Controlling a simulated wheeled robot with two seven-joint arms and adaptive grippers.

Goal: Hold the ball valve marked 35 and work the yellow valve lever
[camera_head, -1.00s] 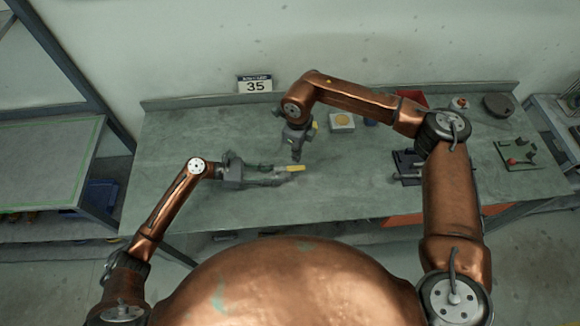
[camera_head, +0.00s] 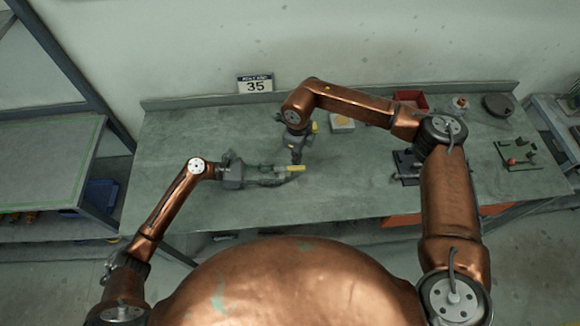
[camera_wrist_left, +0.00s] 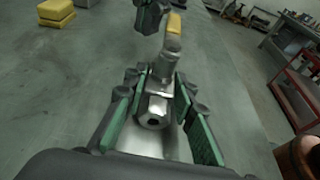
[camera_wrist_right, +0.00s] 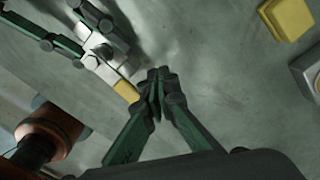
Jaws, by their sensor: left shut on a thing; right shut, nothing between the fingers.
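The ball valve is a small metal body (camera_wrist_left: 154,105) between the green-padded fingers of my left gripper (camera_wrist_left: 158,108), which is shut on it just above the bench. Its yellow lever (camera_head: 296,168) points right in the head view; the lever tip also shows in the right wrist view (camera_wrist_right: 126,90). My right gripper (camera_wrist_right: 156,78) is shut and empty, with its fingertips beside the lever's yellow end. From these views I cannot tell whether they touch it. A sign marked 35 (camera_head: 255,84) stands at the back of the bench.
The grey-green bench (camera_head: 180,130) is mostly clear at left and front. A red bin (camera_head: 411,99), a dark round object (camera_head: 497,105) and a dark fixture (camera_head: 405,168) stand to the right.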

